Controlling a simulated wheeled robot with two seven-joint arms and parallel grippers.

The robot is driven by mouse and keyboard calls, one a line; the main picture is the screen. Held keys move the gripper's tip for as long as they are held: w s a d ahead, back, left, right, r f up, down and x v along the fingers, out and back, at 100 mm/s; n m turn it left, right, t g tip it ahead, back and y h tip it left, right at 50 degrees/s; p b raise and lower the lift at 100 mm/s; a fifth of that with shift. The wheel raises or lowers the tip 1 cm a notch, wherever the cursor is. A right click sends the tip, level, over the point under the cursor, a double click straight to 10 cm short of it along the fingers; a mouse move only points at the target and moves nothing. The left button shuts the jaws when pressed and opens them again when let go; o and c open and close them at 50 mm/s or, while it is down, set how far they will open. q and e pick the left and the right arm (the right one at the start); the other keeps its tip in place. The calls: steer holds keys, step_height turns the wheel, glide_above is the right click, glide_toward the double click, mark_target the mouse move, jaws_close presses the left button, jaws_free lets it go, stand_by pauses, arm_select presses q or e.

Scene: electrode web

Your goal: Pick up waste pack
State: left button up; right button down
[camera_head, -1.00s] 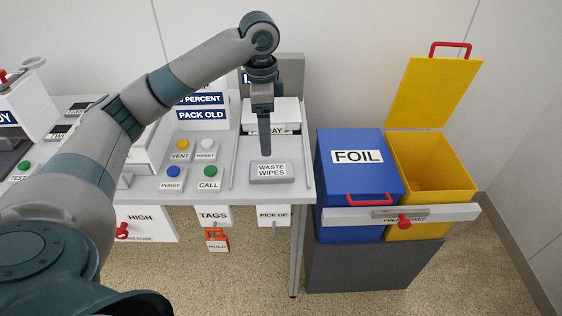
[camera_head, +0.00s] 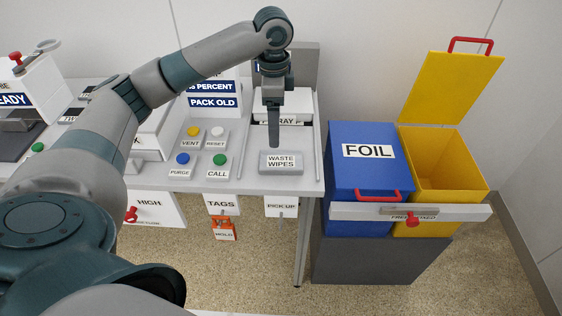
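The waste wipes pack (camera_head: 281,168) is a small grey block with a white label reading WASTE WIPES. It lies on the light tray area at the right end of the bench. My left gripper (camera_head: 274,146) points straight down just behind the pack's top edge in the picture. Its fingers look like one narrow dark bar from this side, so I cannot tell whether they are open or shut. I cannot tell whether they touch the pack, which lies flat on the surface. My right gripper is not in view.
Coloured buttons (camera_head: 183,158) sit left of the pack. A PICK UP tag (camera_head: 281,206) hangs from the bench front. To the right stand a closed blue FOIL bin (camera_head: 360,175) and an open yellow bin (camera_head: 446,165), with a pale bar (camera_head: 455,213) across their fronts.

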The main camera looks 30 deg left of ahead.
arm_select(q)
steer(key=p, duration=0.1)
glide_above(276, 161)
step_height(276, 161, down, 7)
steer(key=shift+s+r, duration=0.1)
steer(key=shift+s, duration=0.05)
steer(key=shift+f, duration=0.5)
steer(key=shift+f+p, duration=0.55)
step_height(276, 161, down, 3)
steer(key=shift+f+p, duration=0.1)
steer(key=shift+p, duration=0.4)
steer(key=shift+f, duration=0.5)
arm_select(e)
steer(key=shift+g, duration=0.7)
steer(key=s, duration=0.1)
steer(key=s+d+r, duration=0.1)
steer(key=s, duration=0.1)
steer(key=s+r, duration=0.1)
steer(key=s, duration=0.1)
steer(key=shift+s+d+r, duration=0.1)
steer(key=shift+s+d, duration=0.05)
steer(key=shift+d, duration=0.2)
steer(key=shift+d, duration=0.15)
arm_select(q)
steer(key=c, duration=1.2)
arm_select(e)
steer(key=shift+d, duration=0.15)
